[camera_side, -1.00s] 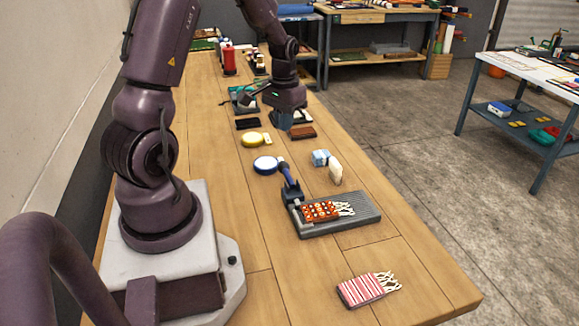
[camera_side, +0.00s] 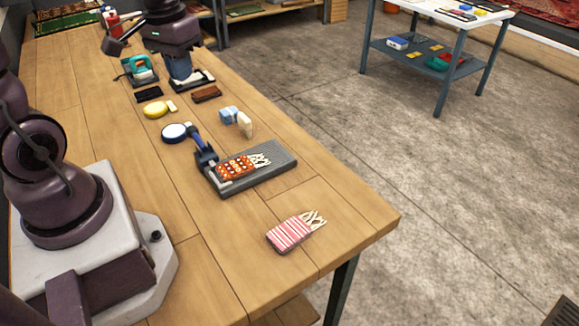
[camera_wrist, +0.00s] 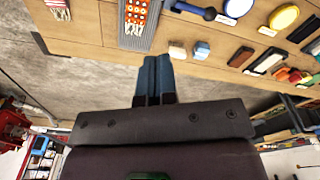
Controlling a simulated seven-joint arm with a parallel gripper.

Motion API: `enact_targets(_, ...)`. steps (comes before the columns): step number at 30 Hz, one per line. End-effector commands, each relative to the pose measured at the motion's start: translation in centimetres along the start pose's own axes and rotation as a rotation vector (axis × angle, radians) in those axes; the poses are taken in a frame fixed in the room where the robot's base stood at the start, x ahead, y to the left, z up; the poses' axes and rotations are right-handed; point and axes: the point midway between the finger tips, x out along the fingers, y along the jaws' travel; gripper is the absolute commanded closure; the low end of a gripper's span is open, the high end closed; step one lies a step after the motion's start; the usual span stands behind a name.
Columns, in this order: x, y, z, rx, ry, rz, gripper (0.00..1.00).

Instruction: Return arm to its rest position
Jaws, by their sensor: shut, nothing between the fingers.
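My gripper (camera_side: 179,72) hangs over the far half of the wooden bench in the side view, fingers pointing down. In the wrist view its blue fingers (camera_wrist: 153,80) are pressed together with nothing between them. It is above the tool area, near a black-and-white tool (camera_side: 194,82) and a brown brush (camera_side: 207,94). I cannot tell its exact height, but no contact shows. The arm is bent, and its upper part is cut off by the side view's edge.
On the bench (camera_side: 340,205), a grey board (camera_side: 272,175) holds a red patterned rug piece (camera_side: 237,166). A striped piece (camera_side: 289,233) lies in front. A blue-rimmed disc (camera_side: 173,132), yellow disc (camera_side: 155,109), sponges (camera_side: 229,115) and a teal tool (camera_side: 139,69) stand nearby. The bench's right front is mostly clear.

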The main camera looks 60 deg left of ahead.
Motion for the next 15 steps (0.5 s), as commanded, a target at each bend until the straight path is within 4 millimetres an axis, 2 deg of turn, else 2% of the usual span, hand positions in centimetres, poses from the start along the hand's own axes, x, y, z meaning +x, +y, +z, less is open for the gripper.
enact_targets(1,-1.6,1.6,1.1,0.048,0.046,0.004,1.0)
enact_targets(6,-5.4,5.6,5.1,0.192,0.181,0.031,1.0)
enact_targets(10,-7.4,7.6,7.6,0.3,0.286,0.065,1.0)
enact_targets(15,-9.3,9.1,9.2,0.397,0.393,0.108,1.0)
